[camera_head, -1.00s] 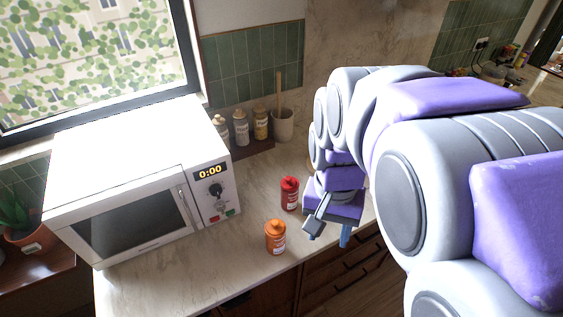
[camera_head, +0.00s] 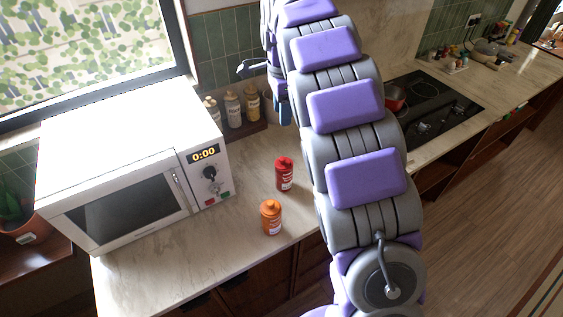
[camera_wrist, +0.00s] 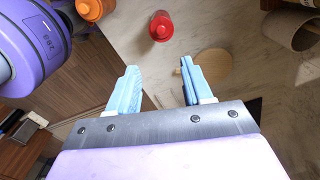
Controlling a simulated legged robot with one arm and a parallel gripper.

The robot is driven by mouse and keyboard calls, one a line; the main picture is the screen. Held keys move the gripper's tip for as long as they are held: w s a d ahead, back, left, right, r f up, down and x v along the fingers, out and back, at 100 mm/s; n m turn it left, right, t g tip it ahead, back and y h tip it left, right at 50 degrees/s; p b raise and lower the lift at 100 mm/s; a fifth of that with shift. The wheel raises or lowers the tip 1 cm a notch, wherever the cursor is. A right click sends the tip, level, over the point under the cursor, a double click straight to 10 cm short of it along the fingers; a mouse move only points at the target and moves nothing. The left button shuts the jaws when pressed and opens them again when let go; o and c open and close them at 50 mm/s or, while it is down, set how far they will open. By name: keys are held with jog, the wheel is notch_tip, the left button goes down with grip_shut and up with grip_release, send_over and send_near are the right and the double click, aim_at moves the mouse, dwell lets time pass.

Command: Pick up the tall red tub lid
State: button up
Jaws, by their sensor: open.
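A tall red tub (camera_head: 284,178) stands upright on the counter with its red lid (camera_head: 284,162) on top. In the wrist view the lid (camera_wrist: 161,24) shows from above, near the top edge, beyond the fingertips. My gripper (camera_head: 264,90) is raised above the back of the counter in the head view, up and left of the tub, partly hidden by my arm. In the wrist view my gripper (camera_wrist: 158,66) is open, its two blue fingers spread with nothing between them. It is apart from the tub.
An orange tub (camera_head: 271,218) stands close in front of the red one; it also shows in the wrist view (camera_wrist: 95,8). A white microwave (camera_head: 130,170) is at left. Several bottles (camera_head: 233,109) stand at the back wall. A cooktop (camera_head: 435,105) is at right.

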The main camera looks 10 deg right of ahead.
jog(key=b, duration=0.2)
send_over(282, 158)
notch_tip(282, 158, down, 11)
jog(key=shift+s+f, duration=0.1)
jog(key=shift+f+b, duration=1.1)
jog(key=shift+f, duration=2.1)
jog(key=shift+r, duration=0.1)
jog(key=shift+c, duration=0.2)
grip_shut()
